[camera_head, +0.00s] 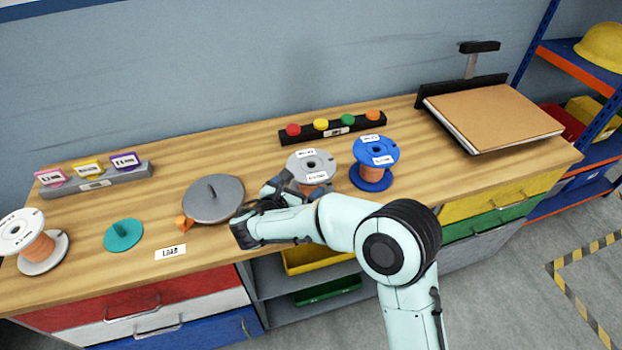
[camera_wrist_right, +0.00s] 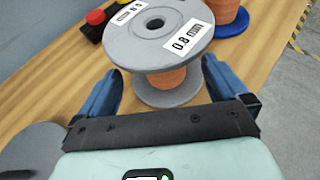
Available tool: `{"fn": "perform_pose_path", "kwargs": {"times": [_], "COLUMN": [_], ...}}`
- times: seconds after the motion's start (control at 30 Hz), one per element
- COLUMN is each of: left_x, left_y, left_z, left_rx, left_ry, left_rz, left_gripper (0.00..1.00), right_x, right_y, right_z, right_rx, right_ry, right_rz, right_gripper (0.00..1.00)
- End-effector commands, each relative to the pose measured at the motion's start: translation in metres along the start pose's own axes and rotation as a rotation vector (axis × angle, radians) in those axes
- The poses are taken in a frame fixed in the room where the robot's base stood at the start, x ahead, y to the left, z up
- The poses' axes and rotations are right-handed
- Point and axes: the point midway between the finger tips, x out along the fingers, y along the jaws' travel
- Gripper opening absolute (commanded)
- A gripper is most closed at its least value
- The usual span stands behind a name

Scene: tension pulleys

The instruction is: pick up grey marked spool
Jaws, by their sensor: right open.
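The grey marked spool (camera_head: 311,166) stands upright on the wooden bench, wound with orange wire and carrying white labels. It also shows in the right wrist view (camera_wrist_right: 157,38), where one label reads 0.8. My right gripper (camera_head: 282,187) is just left of and in front of it in the head view. In the right wrist view the open blue fingers (camera_wrist_right: 160,85) reach toward the spool, one on each side of its lower part. I cannot tell whether they touch it. The spool's lower part is partly hidden by the gripper in the head view. My left gripper is not in view.
A blue spool (camera_head: 375,152) stands close to the right of the grey one. A grey round plate (camera_head: 213,198) with a post lies to the left, with a teal disc (camera_head: 123,235) and a white spool (camera_head: 18,232) beyond. A button bar (camera_head: 332,127) lies behind.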

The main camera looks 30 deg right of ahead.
Motion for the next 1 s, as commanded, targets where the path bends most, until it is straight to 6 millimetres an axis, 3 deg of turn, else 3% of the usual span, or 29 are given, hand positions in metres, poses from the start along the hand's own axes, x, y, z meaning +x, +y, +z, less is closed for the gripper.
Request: {"fn": "perform_pose_path", "kwargs": {"times": [0.3, 0.6, 0.63, 0.8, 0.9, 1.0], "left_x": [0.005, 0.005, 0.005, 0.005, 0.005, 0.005], "left_y": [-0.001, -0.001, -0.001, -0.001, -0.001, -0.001], "left_z": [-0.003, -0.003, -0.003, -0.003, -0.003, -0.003], "left_rx": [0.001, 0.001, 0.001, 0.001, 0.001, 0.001], "left_ry": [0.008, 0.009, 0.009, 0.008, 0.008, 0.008], "left_rz": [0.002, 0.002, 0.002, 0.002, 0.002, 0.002], "left_gripper": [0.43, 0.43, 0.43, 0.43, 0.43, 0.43], "right_x": [0.044, 0.050, 0.050, 0.049, 0.049, 0.049], "right_y": [-0.003, -0.002, -0.002, -0.002, -0.002, -0.002], "right_z": [-0.007, -0.006, -0.006, -0.006, -0.004, -0.004], "right_rx": [0.001, 0.000, 0.000, 0.001, 0.003, 0.003], "right_ry": [0.001, 0.000, 0.000, 0.000, -0.004, -0.003], "right_rz": [-0.004, 0.000, -0.001, -0.001, 0.000, 0.000], "right_gripper": [1.00, 1.00, 0.97, 0.41, 0.14, 0.14]}}
